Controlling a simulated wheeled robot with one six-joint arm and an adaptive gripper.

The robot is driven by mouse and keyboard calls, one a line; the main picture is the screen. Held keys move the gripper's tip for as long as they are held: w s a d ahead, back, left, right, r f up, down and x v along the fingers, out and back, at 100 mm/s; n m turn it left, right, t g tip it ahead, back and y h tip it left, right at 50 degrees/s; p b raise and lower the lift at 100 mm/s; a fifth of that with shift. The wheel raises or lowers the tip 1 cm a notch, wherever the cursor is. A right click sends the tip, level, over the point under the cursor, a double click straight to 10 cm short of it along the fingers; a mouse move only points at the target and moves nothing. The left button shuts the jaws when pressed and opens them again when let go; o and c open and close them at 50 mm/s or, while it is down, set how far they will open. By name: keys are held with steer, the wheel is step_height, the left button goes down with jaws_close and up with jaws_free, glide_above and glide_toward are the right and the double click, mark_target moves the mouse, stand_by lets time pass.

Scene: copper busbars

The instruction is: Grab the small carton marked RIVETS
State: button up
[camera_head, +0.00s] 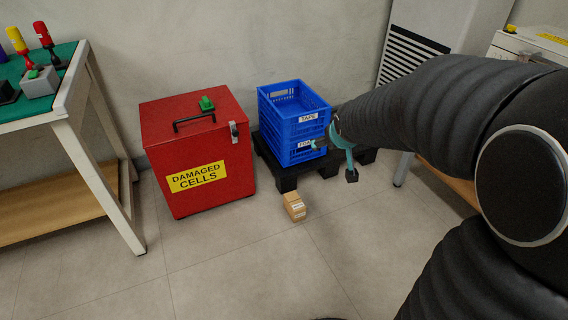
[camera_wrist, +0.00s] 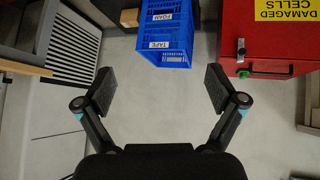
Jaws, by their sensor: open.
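A small brown carton (camera_head: 294,207) with a white label stands on the floor in front of the dark pallet; the lettering is too small to read. I cannot make out this carton in the wrist view. My gripper (camera_head: 335,161) is open and empty, raised in front of the right side of the blue crates, above and to the right of the carton in the picture.
Stacked blue crates (camera_head: 294,122), labelled TAPE and, partly hidden, FOAM, stand on the black pallet (camera_head: 286,182). A red DAMAGED CELLS box (camera_head: 205,150) with a green piece on top stands left of the carton. A green-topped bench (camera_head: 62,100) is further left. The floor before the carton is clear.

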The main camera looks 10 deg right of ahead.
mark_target(296, 202)
steer(key=w+d+f+n+t+y+b, duration=0.1)
steer(key=w+f, duration=0.8)
steer(key=f, duration=0.2)
steer(key=w+d+f+n+t+y+b, duration=0.1)
steer(key=w+f+t, duration=0.1)
steer(key=w+f, duration=0.85)
steer(key=s+a+f+t+y+b, duration=0.1)
steer(key=s+f+y, duration=0.1)
steer(key=f, duration=1.3)
steer(key=s+a+f+t+y+b, duration=0.1)
steer(key=s+a+f+y, duration=0.1)
steer(key=f, duration=1.2)
steer(key=shift+n, duration=0.3)
steer(key=x, duration=0.6)
steer(key=b+x, duration=0.1)
steer(key=x, duration=0.6)
steer(key=shift+w+d+f, duration=0.15)
steer(key=shift+d, duration=0.05)
steer(key=c, duration=1.5)
